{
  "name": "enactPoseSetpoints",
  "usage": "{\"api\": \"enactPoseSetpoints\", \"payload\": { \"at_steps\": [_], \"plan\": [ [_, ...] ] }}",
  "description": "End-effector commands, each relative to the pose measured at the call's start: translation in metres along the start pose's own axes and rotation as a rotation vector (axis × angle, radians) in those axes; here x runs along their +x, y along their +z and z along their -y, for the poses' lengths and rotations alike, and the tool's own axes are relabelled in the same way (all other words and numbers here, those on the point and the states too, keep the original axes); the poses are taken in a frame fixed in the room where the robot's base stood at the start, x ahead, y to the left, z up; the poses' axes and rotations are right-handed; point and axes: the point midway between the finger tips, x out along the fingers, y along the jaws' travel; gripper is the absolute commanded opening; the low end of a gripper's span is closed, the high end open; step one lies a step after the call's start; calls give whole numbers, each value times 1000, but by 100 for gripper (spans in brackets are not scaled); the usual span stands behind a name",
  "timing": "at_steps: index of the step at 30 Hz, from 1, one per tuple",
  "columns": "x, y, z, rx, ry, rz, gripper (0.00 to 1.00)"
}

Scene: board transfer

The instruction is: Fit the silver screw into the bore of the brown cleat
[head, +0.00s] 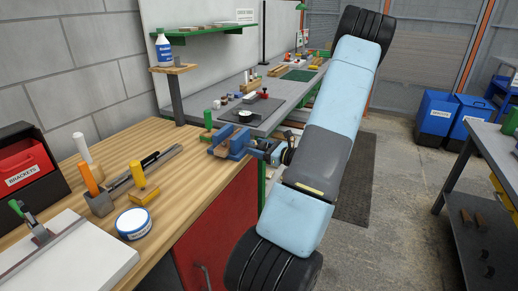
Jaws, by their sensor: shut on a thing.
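A blue vise-like fixture (236,142) stands at the far right corner of the wooden bench. A small brown piece, which looks like the brown cleat (221,151), sits at its left side. Its bore cannot be made out. My gripper (258,148) comes in from the right at the height of the fixture, close to its right side. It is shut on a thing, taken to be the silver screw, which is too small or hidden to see. I cannot tell whether the screw touches the cleat.
The wooden bench (165,135) holds a white round tin (133,224), a grey holder (99,204) with an orange-handled tool, a yellow block (144,196) and a red BRACKETS bin (25,170). A green cylinder (208,119) stands behind the fixture.

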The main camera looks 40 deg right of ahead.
Motion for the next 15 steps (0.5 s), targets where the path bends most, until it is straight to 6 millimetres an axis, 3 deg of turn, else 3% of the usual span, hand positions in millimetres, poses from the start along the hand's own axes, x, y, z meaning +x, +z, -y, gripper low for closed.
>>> {"api": "enactPoseSetpoints", "payload": {
  "at_steps": [5,15],
  "plan": [
    [0,0,0,0,-1,0,33],
    [0,0,0,166,2,-17,33]
  ]
}}
